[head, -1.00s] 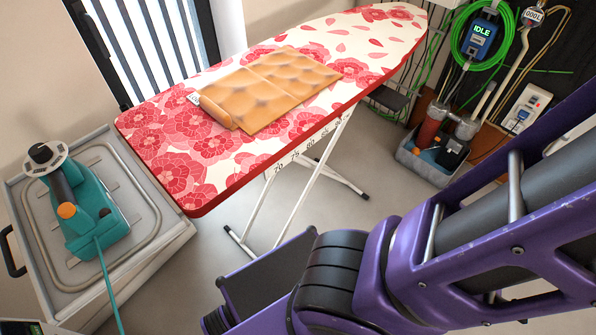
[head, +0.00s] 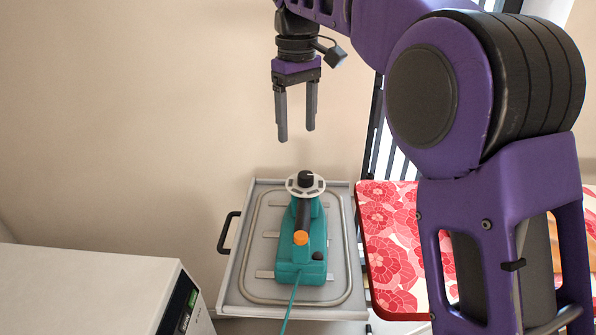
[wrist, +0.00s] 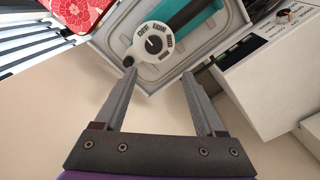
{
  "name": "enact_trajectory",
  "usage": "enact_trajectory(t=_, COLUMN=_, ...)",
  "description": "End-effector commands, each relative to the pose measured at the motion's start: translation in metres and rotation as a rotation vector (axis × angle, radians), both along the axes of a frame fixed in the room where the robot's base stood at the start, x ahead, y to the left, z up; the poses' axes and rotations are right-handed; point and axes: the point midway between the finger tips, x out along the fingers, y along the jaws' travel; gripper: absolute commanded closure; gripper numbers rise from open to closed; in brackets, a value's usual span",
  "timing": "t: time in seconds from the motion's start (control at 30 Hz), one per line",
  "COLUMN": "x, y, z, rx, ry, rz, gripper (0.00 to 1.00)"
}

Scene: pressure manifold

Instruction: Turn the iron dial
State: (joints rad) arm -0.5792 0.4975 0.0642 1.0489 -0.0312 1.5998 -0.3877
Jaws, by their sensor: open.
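The iron (head: 301,244) is teal with a dark handle and an orange button. It rests on a grey tray (head: 238,292). Its dial is a black knob (head: 306,177) on a pale marked disc at the far end of the iron. In the wrist view the dial (wrist: 153,45) shows just beyond the fingertips, with the teal body (wrist: 185,18) behind it. My gripper (head: 297,135) is open and empty, fingers pointing down, above the dial in the head view and apart from it. In the wrist view my gripper (wrist: 158,75) has its two fingers on either side below the dial.
A patterned red ironing board (head: 390,240) stands right of the tray, partly behind my arm. A white appliance (head: 95,290) is at lower left. A black handle (head: 226,232) sticks out of the tray's left side.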

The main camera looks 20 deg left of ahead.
Motion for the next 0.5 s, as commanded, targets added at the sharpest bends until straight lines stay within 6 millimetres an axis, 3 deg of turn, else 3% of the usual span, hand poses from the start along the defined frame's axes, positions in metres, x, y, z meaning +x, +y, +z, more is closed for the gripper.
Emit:
enact_trajectory(t=0.03, x=-0.001, y=0.0, z=-0.015, rx=-0.001, ry=0.001, rz=0.0, gripper=0.28)
enact_trajectory(t=0.2, x=-0.001, y=0.0, z=-0.051, rx=0.001, ry=-0.001, rz=0.0, gripper=0.28)
enact_trajectory(t=0.5, x=-0.001, y=0.0, z=-0.096, rx=0.003, ry=-0.002, rz=0.0, gripper=0.28)
